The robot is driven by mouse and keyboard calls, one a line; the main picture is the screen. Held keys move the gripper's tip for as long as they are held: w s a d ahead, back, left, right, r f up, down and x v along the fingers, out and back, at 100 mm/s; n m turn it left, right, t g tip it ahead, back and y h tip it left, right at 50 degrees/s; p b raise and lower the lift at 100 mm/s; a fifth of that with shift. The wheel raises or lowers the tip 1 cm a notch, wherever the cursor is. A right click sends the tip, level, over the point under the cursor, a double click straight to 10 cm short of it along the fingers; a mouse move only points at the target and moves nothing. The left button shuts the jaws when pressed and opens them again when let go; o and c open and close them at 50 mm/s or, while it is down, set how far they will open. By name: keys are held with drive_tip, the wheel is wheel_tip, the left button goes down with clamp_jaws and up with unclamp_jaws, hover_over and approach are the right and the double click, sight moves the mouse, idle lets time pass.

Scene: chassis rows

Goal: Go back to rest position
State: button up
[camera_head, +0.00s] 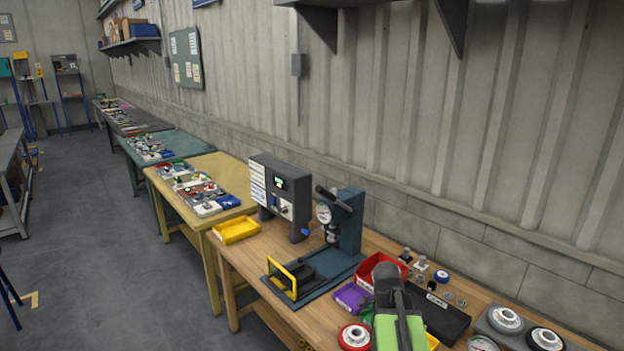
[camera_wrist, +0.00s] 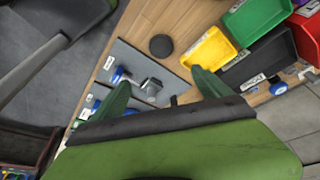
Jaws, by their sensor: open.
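My gripper (camera_wrist: 163,90) shows in the wrist view with its two green fingers spread apart and nothing between them. It is above the edge of a wooden workbench, over a grey plate (camera_wrist: 142,66) that carries small metal parts and blue-and-white wheels. I cannot tell how high it is above the plate. In the head view my green and dark grey arm shows at the bottom, in front of the bench; the fingers cannot be made out there.
The wooden bench (camera_head: 246,259) bears a gauge press (camera_head: 349,222), a grey control box (camera_head: 280,193), a yellow tray (camera_head: 236,230), a red bin (camera_head: 366,275) and loose parts. In the wrist view a yellow bin (camera_wrist: 207,50) and green bin (camera_wrist: 254,20) are close. Open floor (camera_head: 90,260) lies left.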

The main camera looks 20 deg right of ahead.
drive_tip(key=w+a+f+n+y+b, duration=0.1)
drive_tip(key=w+a+f+n, duration=0.1)
drive_tip(key=a+n, duration=0.8)
drive_tip(key=w+a+f+n+t+y+b, duration=0.1)
drive_tip(key=w+a+n+y, duration=0.1)
drive_tip(key=a+n, duration=0.9)
drive_tip(key=a, duration=1)
drive_tip(key=shift+w+f+y, duration=0.3)
drive_tip(key=shift+w+f, duration=0.1)
